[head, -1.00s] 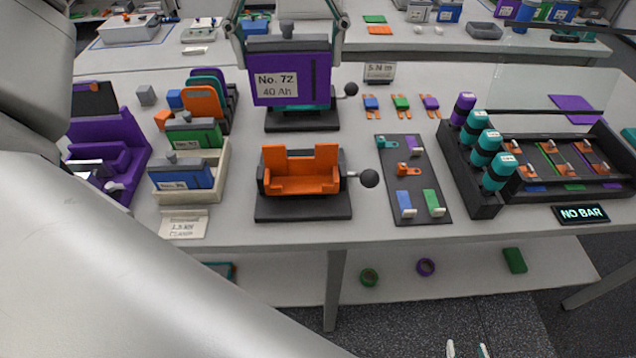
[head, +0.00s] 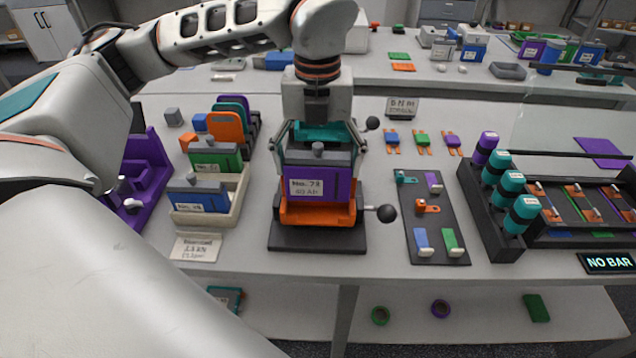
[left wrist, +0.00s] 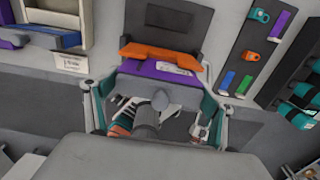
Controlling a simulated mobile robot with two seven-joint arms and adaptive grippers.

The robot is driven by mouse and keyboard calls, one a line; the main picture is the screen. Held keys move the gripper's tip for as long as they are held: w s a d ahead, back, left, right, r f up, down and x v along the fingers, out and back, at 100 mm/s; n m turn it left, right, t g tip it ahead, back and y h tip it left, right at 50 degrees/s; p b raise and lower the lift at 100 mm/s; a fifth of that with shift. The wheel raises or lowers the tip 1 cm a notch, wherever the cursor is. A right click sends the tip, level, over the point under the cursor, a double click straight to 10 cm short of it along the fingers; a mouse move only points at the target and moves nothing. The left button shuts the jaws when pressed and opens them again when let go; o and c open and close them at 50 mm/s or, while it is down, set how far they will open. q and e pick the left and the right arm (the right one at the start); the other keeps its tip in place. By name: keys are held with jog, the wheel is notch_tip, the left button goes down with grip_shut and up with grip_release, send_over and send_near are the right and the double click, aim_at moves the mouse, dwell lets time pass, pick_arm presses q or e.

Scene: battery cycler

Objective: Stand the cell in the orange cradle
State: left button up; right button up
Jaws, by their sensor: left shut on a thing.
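The purple cell (head: 318,182), with a white label and a grey top terminal, is upright at the orange cradle (head: 318,215). My left gripper (head: 320,152) is shut on it from above, one finger at each side. The cell hides the middle of the cradle. The cradle's orange front shows below it, and I cannot tell whether the cell's base rests on the cradle floor. In the left wrist view the cell (left wrist: 158,72) sits between the fingers (left wrist: 157,98), with an orange cradle edge (left wrist: 160,54) just beyond. My right gripper is not in view.
A ball-ended lever (head: 386,213) sticks out right of the cradle. A teal cradle (head: 322,131) stands behind. A cream tray (head: 208,208) with cells is left; a dark board (head: 437,235) with small parts and a black rack (head: 490,215) are right.

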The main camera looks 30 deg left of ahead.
aim_at(318, 145)
pick_arm(q)
jog(key=shift+f, duration=2.35)
jog(key=shift+f, duration=0.2)
jog(key=o, duration=1.7)
notch_tip(318, 145, up, 12)
jog(key=shift+r, duration=0.2)
